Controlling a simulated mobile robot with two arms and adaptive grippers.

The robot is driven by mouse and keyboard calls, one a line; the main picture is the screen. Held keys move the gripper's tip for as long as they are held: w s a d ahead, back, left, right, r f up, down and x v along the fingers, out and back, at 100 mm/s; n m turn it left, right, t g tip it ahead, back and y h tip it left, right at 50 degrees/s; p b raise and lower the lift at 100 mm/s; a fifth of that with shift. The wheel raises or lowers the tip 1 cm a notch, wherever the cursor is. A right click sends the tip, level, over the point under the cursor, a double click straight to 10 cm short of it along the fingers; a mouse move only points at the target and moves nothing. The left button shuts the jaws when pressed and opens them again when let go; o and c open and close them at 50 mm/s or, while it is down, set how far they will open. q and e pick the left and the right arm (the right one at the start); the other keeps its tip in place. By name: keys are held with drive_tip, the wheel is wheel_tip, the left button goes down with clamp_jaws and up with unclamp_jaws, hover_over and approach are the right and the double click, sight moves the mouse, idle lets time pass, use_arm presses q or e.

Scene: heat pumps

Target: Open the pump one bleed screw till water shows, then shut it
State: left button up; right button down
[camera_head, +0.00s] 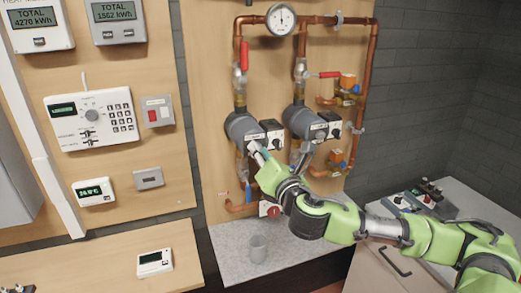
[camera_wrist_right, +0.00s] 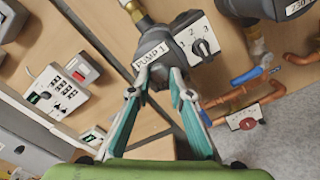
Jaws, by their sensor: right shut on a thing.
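Pump one (camera_head: 238,125) is the left of two grey pumps on the wooden board. It carries a "PUMP 1" label (camera_wrist_right: 150,53) and a speed dial box (camera_wrist_right: 199,40) in the wrist view. My right gripper (camera_head: 254,147) is at the front face of this pump. In the wrist view its two teal-padded fingers (camera_wrist_right: 155,86) reach to the pump's face, shut on the bleed screw at its centre. The screw itself is hidden by the fingers and too small to make out. No water is visible at the pump face. My left gripper is not in view.
Pump two (camera_head: 299,119) and copper pipes (camera_head: 367,60) stand to the right. A blue-handled valve (camera_head: 248,192) lies below pump one. A grey cabinet (camera_head: 465,212) bears boxes at right.

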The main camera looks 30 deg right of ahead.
drive_tip(key=shift+d+r, duration=0.15)
drive_tip(key=shift+r, duration=0.25)
drive_tip(key=c, duration=1.8)
unclamp_jaws()
drive_tip(key=shift+c, duration=0.2)
drive_tip(key=shift+w+f, duration=0.15)
drive_tip(key=shift+f, duration=0.1)
drive_tip(key=v, duration=0.7)
drive_tip(key=shift+s, duration=0.3)
